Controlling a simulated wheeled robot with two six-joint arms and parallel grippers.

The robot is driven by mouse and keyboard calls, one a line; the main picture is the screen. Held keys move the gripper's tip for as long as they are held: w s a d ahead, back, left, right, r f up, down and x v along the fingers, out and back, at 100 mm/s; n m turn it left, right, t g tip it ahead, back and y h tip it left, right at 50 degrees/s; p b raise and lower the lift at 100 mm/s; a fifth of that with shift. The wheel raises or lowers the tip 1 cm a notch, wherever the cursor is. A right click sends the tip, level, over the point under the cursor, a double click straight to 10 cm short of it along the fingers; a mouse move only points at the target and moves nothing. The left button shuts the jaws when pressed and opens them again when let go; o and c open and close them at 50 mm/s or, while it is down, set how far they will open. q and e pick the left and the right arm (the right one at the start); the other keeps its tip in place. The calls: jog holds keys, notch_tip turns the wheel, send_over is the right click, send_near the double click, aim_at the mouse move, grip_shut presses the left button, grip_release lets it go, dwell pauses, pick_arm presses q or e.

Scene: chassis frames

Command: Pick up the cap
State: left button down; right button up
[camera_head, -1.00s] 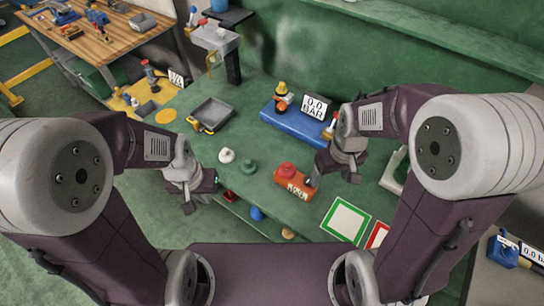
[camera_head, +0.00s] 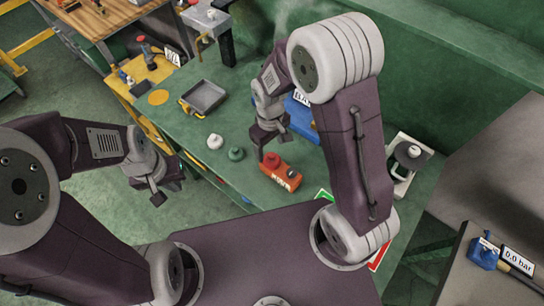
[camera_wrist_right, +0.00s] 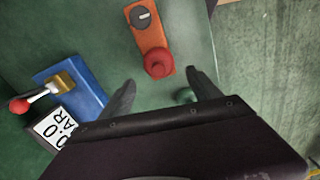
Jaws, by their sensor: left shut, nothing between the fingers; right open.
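Two small rounded pieces stand on the green table: a white one (camera_head: 215,141) and a dark green one (camera_head: 236,154). I cannot tell for sure which is the cap. My right gripper (camera_head: 266,139) is open and empty above the table, just right of the green piece and near the orange block. In the right wrist view the open fingers (camera_wrist_right: 161,79) straddle the space below the red knob. The green piece (camera_wrist_right: 184,95) shows partly there, near the right finger. My left gripper (camera_head: 158,198) is shut and empty, off the table's near left edge.
An orange block (camera_head: 285,177) with a red knob (camera_head: 271,160) stands beside the right gripper. A grey tray (camera_head: 205,96) lies at the back left. A blue block (camera_wrist_right: 84,93) with a gauge sign is partly hidden by my right arm in the head view.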

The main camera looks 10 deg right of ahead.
aim_at(272, 154)
jog(key=f, duration=0.3)
jog(key=f+p, duration=0.1)
jog(key=shift+s+d+f, duration=0.15)
jog(key=shift+s+f, duration=0.15)
jog(key=shift+w+d+f, duration=0.1)
jog(key=shift+w+f, duration=0.05)
jog(key=shift+f, duration=0.15)
grip_shut()
jog(key=shift+r, duration=0.55)
notch_tip(272, 154, up, 3)
jog(key=shift+f+b, duration=0.1)
jog(key=shift+b, duration=0.3)
jog(key=s+d+r, duration=0.5)
jog(key=s+r, duration=0.2)
jog(key=s, duration=0.3)
jog(key=shift+s+d+r+b, duration=0.15)
jog(key=shift+s+d+b, duration=0.1)
jog(key=shift+b, duration=0.2)
